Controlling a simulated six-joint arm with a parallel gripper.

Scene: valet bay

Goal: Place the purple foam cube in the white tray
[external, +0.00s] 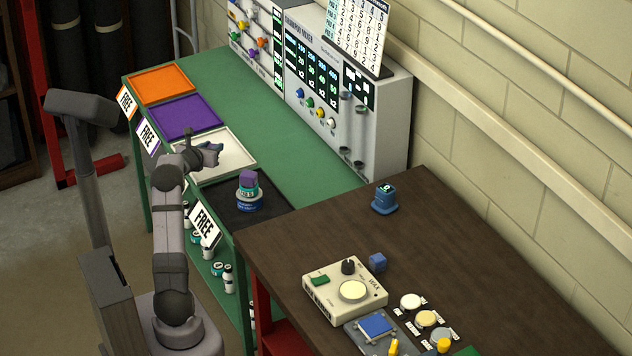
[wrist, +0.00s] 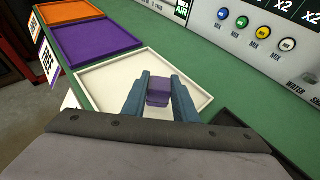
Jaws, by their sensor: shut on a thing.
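My gripper (external: 208,152) is over the white tray (external: 236,161) in the external view, its fingers level with the tray's middle. In the wrist view, my gripper (wrist: 160,97) has its two blue fingers shut on the purple foam cube (wrist: 159,88), which sits between them near their tips. The white tray (wrist: 102,84) lies behind and around the fingers there. The cube appears held above the tray floor; the exact gap cannot be told. In the external view the fingers mostly hide the cube.
An orange tray (external: 161,84) and a purple tray (external: 185,117) lie beyond the white one. A dark tray (external: 272,208) on the near side bears a stack with a purple top (external: 248,178). A grey mixer panel (external: 345,110) stands along the back of the green bench.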

